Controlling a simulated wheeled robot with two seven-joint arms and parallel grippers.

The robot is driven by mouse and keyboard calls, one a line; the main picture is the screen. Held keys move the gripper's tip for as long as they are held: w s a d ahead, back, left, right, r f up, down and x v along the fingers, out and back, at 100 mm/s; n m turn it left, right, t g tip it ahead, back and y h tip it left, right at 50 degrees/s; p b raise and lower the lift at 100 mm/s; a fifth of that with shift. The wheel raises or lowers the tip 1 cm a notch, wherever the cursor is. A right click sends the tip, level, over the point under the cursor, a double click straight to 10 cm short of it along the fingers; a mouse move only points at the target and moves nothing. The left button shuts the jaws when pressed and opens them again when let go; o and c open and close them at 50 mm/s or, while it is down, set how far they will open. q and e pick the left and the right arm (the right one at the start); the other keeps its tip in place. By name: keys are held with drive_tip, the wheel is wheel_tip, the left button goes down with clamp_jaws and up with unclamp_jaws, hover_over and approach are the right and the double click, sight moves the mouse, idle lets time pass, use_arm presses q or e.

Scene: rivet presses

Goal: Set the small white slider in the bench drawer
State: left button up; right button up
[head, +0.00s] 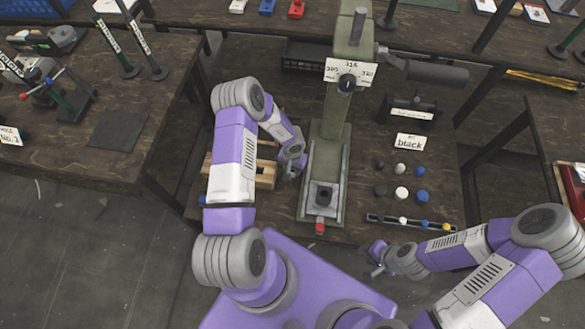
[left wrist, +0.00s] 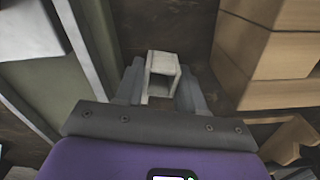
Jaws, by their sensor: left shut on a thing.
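My left gripper (head: 293,165) is low beside the left side of the green press, between it and a wooden frame. In the left wrist view the gripper (left wrist: 158,92) is shut on a small white slider (left wrist: 163,62), a hollow box-like piece standing between the two grey fingers. In the head view the slider is hidden or too small to make out. I cannot clearly pick out the bench drawer in either view. My right gripper (head: 377,262) is at the bench's front edge, right of the press; its finger gap is not clear.
The green press (head: 328,150) stands mid-bench. The wooden frame (head: 266,172) is partly behind my left arm; wooden blocks (left wrist: 265,50) are close right of the left gripper. A black bin (head: 305,55) is at the back. Several knobs and a narrow tray (head: 384,219) are on the right.

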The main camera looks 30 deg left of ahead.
use_arm(q)
drive_tip(key=o, duration=0.8)
drive_tip(key=shift+r, duration=0.1)
